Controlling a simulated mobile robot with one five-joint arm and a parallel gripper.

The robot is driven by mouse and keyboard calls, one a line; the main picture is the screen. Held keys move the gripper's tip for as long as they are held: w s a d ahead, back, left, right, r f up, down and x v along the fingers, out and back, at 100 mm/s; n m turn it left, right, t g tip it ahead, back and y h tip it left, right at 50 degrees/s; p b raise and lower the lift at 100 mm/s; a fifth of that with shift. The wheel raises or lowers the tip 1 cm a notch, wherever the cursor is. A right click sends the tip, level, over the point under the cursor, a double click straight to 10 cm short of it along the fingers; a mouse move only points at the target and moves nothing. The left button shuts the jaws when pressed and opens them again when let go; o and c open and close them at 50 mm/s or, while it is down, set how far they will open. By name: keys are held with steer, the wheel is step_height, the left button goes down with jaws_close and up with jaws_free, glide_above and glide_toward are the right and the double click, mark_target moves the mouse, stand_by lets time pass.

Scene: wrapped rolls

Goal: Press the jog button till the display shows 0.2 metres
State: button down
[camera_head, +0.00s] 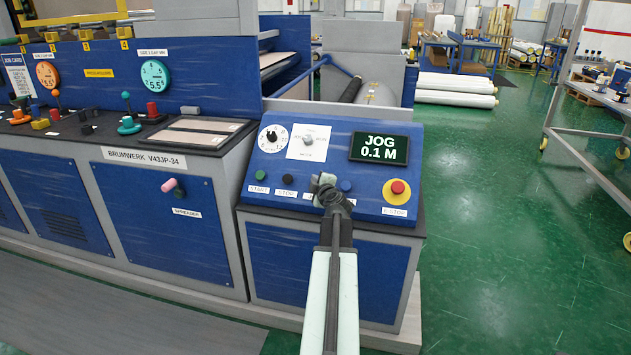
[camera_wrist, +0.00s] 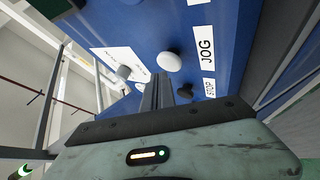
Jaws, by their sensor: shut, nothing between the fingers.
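The display (camera_head: 379,148) on the blue sloped panel (camera_head: 235,205) reads "JOG 0.1 M". The jog button (camera_wrist: 168,61) is a round white cap beside the "JOG" label (camera_wrist: 206,50) in the wrist view. My gripper (camera_head: 325,183) is shut and empty, over the button row. Its fingertips (camera_wrist: 158,82) are close to the white cap in the wrist view. I cannot tell whether they touch it.
The black stop button (camera_head: 288,179) and green start button (camera_head: 262,175) are left of my gripper. A blue button (camera_head: 346,186) and the red emergency stop (camera_head: 398,188) are to its right. A dial (camera_head: 272,138) and a white plate with a knob (camera_head: 308,142) sit above.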

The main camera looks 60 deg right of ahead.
steer(key=shift+a+r, duration=0.1)
steer(key=a+r+p, duration=0.1)
steer(key=r+p, duration=0.1)
steer(key=s+a+r+p, duration=0.1)
steer(key=a, duration=0.1)
steer(key=shift+r+p, duration=0.35)
steer(key=shift+r, duration=0.05)
stand_by(0.8)
